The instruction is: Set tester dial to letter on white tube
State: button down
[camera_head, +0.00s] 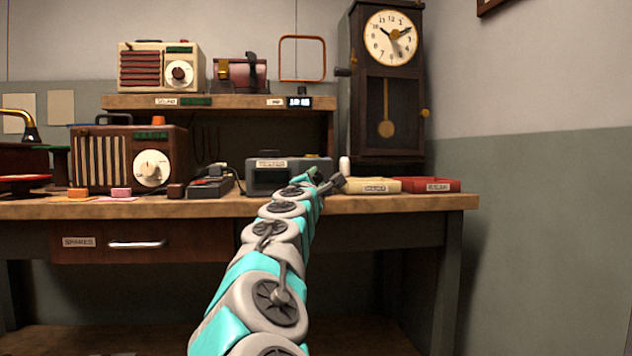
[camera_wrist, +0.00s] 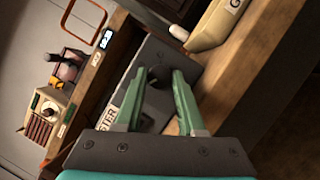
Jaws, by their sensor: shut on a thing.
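The tester (camera_head: 262,178) is a dark grey box with a TESTER label on the bench; it also fills the middle of the wrist view (camera_wrist: 152,58). My gripper (camera_head: 322,179) is at the right part of its front. In the wrist view my gripper's green fingers (camera_wrist: 160,74) are on either side of a dark round dial (camera_wrist: 155,98) and shut on it. The dial's markings and pointer cannot be read. A small white tube (camera_head: 345,165) stands just right of the tester; its end shows in the wrist view (camera_wrist: 179,33). No letter on it is legible.
A cream box (camera_head: 372,186) and a red box (camera_head: 430,185) lie right of the tester. A black device (camera_head: 210,187) and a brown radio (camera_head: 130,160) stand to its left. A shelf (camera_head: 230,104) is above and behind. A clock (camera_head: 385,90) stands behind the boxes.

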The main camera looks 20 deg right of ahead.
jog(key=c, duration=0.5)
grip_release()
jog(key=shift+a, duration=0.1)
jog(key=shift+v, duration=3.9)
